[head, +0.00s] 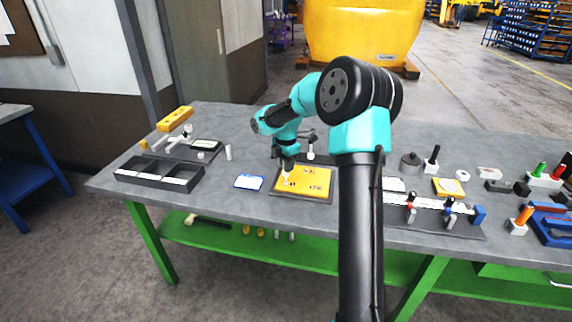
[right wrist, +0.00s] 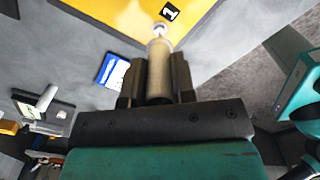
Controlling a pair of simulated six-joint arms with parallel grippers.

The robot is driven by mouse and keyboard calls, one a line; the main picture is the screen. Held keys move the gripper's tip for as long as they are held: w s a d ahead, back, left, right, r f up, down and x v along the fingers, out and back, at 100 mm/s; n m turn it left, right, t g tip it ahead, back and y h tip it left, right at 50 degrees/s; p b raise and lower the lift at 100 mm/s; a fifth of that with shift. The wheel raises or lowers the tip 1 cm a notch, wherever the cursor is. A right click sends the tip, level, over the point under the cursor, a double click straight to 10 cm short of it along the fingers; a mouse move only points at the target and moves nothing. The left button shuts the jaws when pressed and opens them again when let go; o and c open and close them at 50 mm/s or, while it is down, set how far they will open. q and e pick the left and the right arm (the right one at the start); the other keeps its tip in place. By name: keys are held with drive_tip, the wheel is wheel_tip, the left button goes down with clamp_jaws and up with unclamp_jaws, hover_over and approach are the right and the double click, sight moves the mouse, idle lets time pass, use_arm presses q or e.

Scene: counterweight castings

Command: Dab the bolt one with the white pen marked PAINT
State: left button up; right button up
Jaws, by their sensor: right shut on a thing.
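My right gripper (head: 287,163) is shut on a pale pen (right wrist: 160,70) over the left part of a yellow casting plate (head: 312,183). The pen points at the plate beside a black label reading 1 (right wrist: 170,12). Its tip is close to the plate near that label; I cannot tell whether it touches, and the bolt there is hidden or too small to make out. The pen's lettering is not readable. The plate lies on a dark mat. My left gripper is not in view.
A blue-and-white card (head: 248,182) lies left of the plate. A dark divided tray (head: 158,178) and a small white upright cylinder (head: 228,152) stand farther left. Tools and fixtures crowd the table's right side. My arm hides part of the table's middle.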

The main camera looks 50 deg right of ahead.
drive_tip(key=shift+f, duration=0.6)
idle(1.9)
drive_tip(key=shift+r, duration=0.1)
drive_tip(key=shift+r, duration=3.05)
